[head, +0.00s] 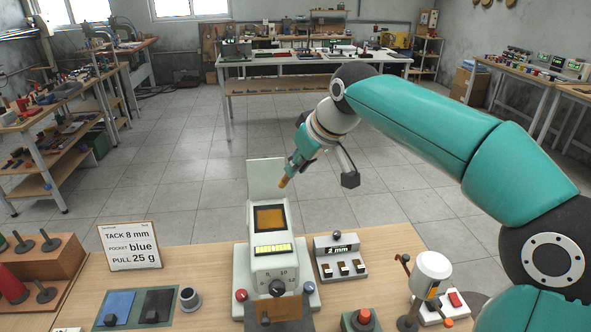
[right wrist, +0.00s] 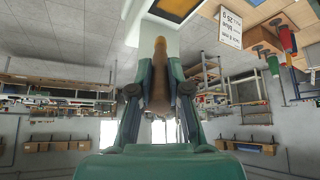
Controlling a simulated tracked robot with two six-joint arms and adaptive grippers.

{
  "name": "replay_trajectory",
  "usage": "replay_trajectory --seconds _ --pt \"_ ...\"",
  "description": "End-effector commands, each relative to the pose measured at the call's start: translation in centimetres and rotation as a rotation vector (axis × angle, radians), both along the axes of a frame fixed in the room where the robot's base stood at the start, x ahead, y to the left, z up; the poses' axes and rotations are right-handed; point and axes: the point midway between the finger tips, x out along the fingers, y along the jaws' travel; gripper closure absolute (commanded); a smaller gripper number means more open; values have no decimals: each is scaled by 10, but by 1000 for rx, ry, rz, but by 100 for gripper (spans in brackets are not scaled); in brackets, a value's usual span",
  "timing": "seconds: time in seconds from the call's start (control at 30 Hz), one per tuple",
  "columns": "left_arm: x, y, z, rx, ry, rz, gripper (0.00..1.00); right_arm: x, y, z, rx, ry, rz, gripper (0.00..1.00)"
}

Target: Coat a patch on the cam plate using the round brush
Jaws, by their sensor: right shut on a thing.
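My right gripper (head: 293,165) is shut on the round brush, high above the back of the white machine (head: 265,260). The brush's tan tip (head: 283,182) points down and left in the head view, apart from the machine. In the right wrist view the brush's brown body (right wrist: 159,90) sits between both fingers of the gripper (right wrist: 159,80). A dark-framed amber panel (head: 270,218) is on the machine's upper face. A brown plate (head: 279,308) is at the machine's front. I cannot tell which of these is the cam plate. My left gripper is not in view.
A sign (head: 130,246) stands at the left, with blue and dark pads (head: 115,306) and a grey cup (head: 190,298) near it. A small switch box (head: 340,258) and a white-headed device (head: 431,272) stand to the right. A white panel (head: 266,180) rises behind the machine.

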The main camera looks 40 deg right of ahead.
Motion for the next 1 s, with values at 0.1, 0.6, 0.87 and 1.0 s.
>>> replay_trajectory --seconds 0.1,0.6,0.87,1.0 --pt "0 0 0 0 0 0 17 0 0 0 0 -1 0 100" --pt "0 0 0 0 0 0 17 0 1 0 49 17 -66 100" --pt "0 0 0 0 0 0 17 -4 -4 2 136 25 -377 100" --pt "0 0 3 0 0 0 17 -1 2 9 195 17 -575 100"
